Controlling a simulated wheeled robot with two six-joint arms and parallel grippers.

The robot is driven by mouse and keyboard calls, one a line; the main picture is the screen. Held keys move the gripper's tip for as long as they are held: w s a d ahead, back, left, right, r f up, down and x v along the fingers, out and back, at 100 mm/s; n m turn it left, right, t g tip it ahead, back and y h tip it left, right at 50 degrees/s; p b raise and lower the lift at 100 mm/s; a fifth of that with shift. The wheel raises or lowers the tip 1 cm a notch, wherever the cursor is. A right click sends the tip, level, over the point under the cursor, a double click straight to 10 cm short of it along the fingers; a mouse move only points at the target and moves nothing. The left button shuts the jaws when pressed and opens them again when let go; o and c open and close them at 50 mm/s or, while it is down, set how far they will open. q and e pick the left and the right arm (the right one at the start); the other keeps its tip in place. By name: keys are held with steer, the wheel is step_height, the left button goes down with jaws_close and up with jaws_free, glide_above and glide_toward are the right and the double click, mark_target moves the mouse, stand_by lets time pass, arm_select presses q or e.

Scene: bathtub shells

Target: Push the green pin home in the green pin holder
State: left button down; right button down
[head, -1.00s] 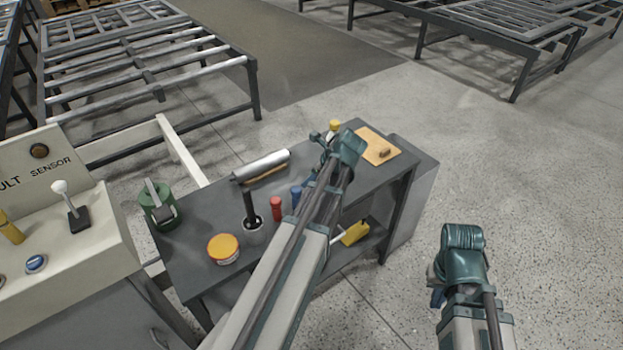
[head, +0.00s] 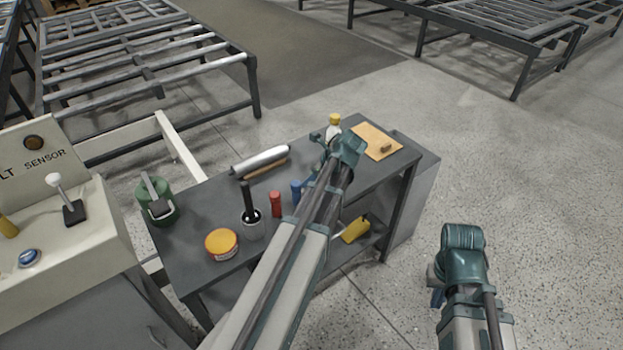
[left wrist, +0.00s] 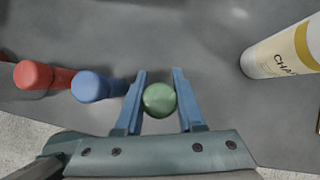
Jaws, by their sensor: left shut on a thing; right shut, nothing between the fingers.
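In the left wrist view a green round-topped piece (left wrist: 159,99), seen end-on, sits between the two blue fingers of my left gripper (left wrist: 160,110). I take it for the green pin; its lower part is hidden. In the head view my left gripper (head: 312,177) is over the grey bench, just right of the blue pin (head: 296,189), largely hidden by my arm. No green pin holder can be made out under it. My right gripper (head: 437,296) is shut and empty, over the floor right of the bench.
The blue pin (left wrist: 97,86) and red pin (left wrist: 33,75) stand left of my left gripper. A bottle (left wrist: 285,52) is at right.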

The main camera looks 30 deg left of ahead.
arm_select(q)
steer(key=shift+c, duration=2.2)
jaws_free()
steer(key=w+p+v, duration=0.1)
steer(key=p+v, duration=1)
steer(key=v, duration=0.2)
steer(key=shift+s+d+r+p, duration=0.15)
steer(key=shift+s+r+p, duration=0.2)
steer(key=shift+s, duration=0.15)
steer(key=s+d+f+n+h, duration=0.1)
steer(key=s+d+n, duration=0.4)
steer(key=d, duration=0.3)
steer(key=s+d+n+h, duration=0.2)
steer(key=s+d+n, duration=0.3)
steer(key=d, duration=0.3)
steer(key=s+d+f+n+g+h, duration=0.1)
steer(key=s+d+n+h, duration=0.1)
steer(key=s+d+n, duration=0.3)
steer(key=s+d, duration=0.1)
steer(key=d, duration=0.2)
steer(key=shift+d+f+n+p, duration=0.3)
steer(key=shift+f+n+p, duration=0.05)
steer(key=shift+n, duration=0.05)
steer(key=shift+w, duration=0.1)
